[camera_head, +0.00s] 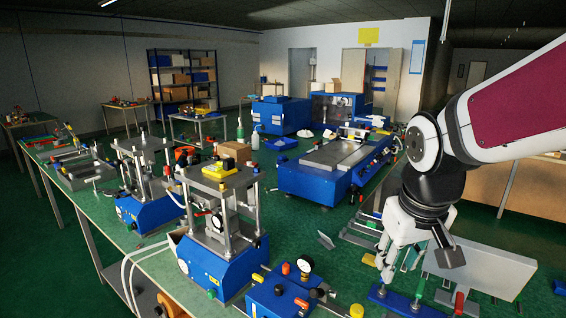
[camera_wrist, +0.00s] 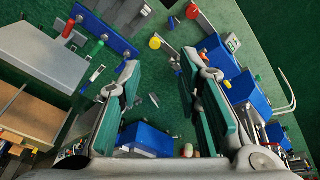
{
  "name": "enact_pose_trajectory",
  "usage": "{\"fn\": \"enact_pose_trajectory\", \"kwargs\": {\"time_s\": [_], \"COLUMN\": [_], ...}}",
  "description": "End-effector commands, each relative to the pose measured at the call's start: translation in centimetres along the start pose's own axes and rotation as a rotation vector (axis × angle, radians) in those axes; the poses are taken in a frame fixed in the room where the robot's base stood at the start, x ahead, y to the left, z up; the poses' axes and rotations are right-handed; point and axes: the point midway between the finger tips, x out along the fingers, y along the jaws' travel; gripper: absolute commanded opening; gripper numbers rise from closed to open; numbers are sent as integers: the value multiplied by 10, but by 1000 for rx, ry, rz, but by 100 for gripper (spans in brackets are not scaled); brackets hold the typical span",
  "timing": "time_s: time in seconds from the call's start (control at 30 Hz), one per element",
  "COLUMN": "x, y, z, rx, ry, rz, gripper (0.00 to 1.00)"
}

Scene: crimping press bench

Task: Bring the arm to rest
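My gripper (camera_head: 416,255) hangs from my arm at the right of the head view, with its fingers pointing down. In the wrist view my gripper (camera_wrist: 168,78) shows two teal-padded fingers set wide apart. Nothing is between the pads, so it is open and empty. It appears over the area of a blue strip with coloured knobs (camera_head: 395,298) and a grey panel (camera_head: 478,268). I cannot tell its exact height above them, and I see no clear contact.
Blue crimping presses (camera_head: 215,268) stand on the green-topped bench at left. A blue unit with a gauge (camera_head: 282,298) is at front centre. A large blue machine (camera_head: 322,185) stands behind. A wooden counter (camera_head: 535,190) is at right. Green floor shows between them.

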Motion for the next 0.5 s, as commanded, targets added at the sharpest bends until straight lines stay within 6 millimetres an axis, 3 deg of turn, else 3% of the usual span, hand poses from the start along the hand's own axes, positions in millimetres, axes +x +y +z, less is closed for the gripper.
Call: {"fn": "enact_pose_trajectory", "kwargs": {"time_s": [0.03, 0.2, 0.5], "x": [-15, -51, -81], "y": [-1, -6, -16], "z": [11, 50, 106], "rx": [17, 76, 153], "ry": [27, 91, 179], "rz": [2, -6, -37], "gripper": [32, 32, 32]}}
